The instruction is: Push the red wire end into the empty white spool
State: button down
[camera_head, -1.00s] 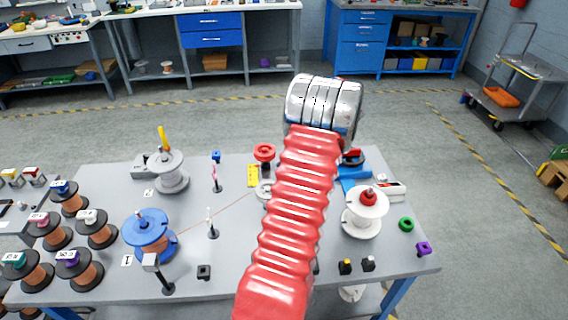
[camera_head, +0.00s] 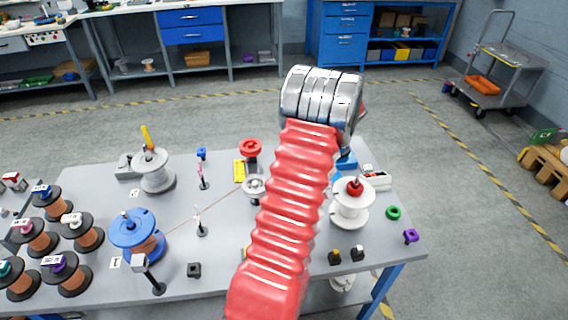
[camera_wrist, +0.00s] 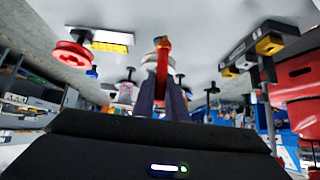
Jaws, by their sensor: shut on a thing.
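A white spool (camera_head: 350,212) with a bare-looking core and a red knob (camera_head: 354,187) on top stands on the right of the table. A thin reddish wire (camera_head: 212,207) runs from the blue spool (camera_head: 137,236) toward a small grey pulley (camera_head: 255,188) and passes behind my arm. In the wrist view my gripper (camera_wrist: 162,85) is shut on a slim red piece (camera_wrist: 163,58), which looks like the red wire end, upright between the dark fingers. My red arm hides the gripper in the head view. I cannot tell its distance from the white spool.
A red pulley (camera_head: 250,149) stands at the table's back and also shows in the wrist view (camera_wrist: 72,55). A grey-white spool (camera_head: 155,172) with a yellow stick stands back left. Small posts stand mid-table. Copper-wound spools (camera_head: 36,240) crowd the left.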

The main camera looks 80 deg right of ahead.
jog(key=shift+s, duration=0.1)
jog(key=s+a, duration=0.2)
jog(key=s, duration=0.3)
jog(key=shift+s+a, duration=0.2)
jog(key=shift+s, duration=0.15)
dwell(0.4)
jog(key=s+a, duration=0.2)
jog(key=s, duration=0.4)
jog(key=shift+a, duration=0.2)
dwell(0.6)
jog(key=shift+r, duration=2.05)
